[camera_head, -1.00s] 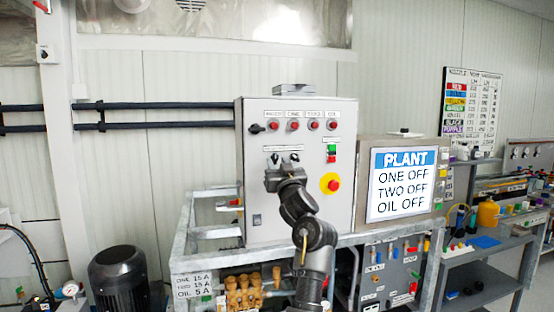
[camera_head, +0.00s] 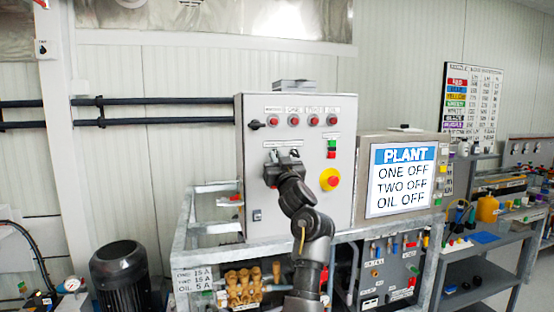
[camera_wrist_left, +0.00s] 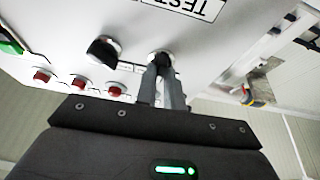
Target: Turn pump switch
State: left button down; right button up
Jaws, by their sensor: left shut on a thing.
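The grey control box (camera_head: 330,215) stands upright on a metal frame. Two black rotary switches sit side by side at its middle left. My left gripper (camera_head: 275,158) is in front of them and hides most of the left one. In the left wrist view my left gripper (camera_wrist_left: 163,68) has its fingers shut on one switch knob (camera_wrist_left: 160,56), mostly hidden between the fingertips. The other black switch (camera_wrist_left: 103,50) is free beside it. The screen (camera_head: 402,180) reads PLANT, ONE OFF, TWO OFF, OIL OFF. My right gripper is not in view.
A red emergency button on a yellow disc (camera_head: 330,180) is right of my gripper. A black motor (camera_head: 120,275) stands at lower left. A shelf (camera_head: 490,243) stands right.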

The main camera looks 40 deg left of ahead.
pick_arm(q)
jog(key=shift+w+d+r+n+g+y+b, duration=0.2)
jog(key=shift+n+g, duration=0.75)
jog(key=shift+n, duration=1)
jog(key=shift+s+a+f+n+g+y+b, duration=0.2)
jog(key=shift+n+g, duration=0.7)
jog(key=shift+n, duration=1.1)
jog(key=shift+w+d+r+n+g+y+b, duration=0.25)
jog(key=shift+n+g, duration=0.7)
jog(key=shift+n, duration=1)
jog(key=shift+s+a+f+n, duration=0.1)
jog(key=shift+a+f+n, duration=0.05)
jog(key=shift+n, duration=0.15)
jog(key=c, duration=1.5)
grip_release()
